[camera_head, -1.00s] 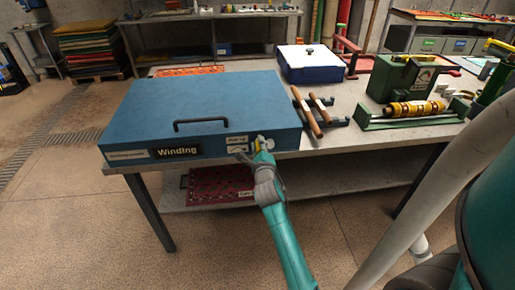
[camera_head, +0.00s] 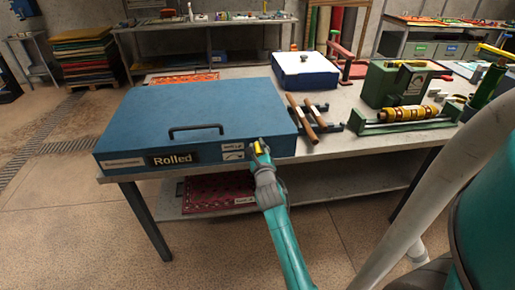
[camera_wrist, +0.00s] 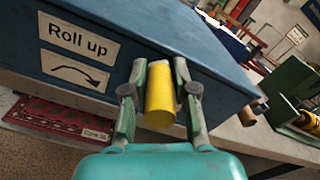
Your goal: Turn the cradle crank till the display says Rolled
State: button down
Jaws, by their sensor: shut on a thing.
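The blue machine (camera_head: 215,105) stands on the workbench with its lid down. The display (camera_head: 172,159) on its front reads "Rolled". My gripper (camera_head: 259,148) is at the right end of the machine's front face. In the wrist view my gripper (camera_wrist: 160,85) is shut on the yellow crank grip (camera_wrist: 160,97), with one finger on each side. The grip also shows as a small yellow patch in the head view (camera_head: 258,148). The "Roll up" label (camera_wrist: 78,40) with a curved arrow below it is left of the grip. The crank's arm is hidden behind the grip and fingers.
Wooden-handled rollers (camera_head: 303,117) lie just right of the machine. A green device with a yellow roller (camera_head: 407,114) and a white-and-blue box (camera_head: 304,70) stand farther along the workbench (camera_head: 345,145). A red patterned rug (camera_head: 215,192) lies on the lower shelf.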

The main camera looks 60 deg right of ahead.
jog(key=shift+f, duration=0.25)
jog(key=c, duration=1)
grip_release()
jog(key=shift+r, duration=0.1)
jog(key=shift+a, duration=0.1)
jog(key=shift+v, duration=3.7)
jog(key=shift+o, duration=0.2)
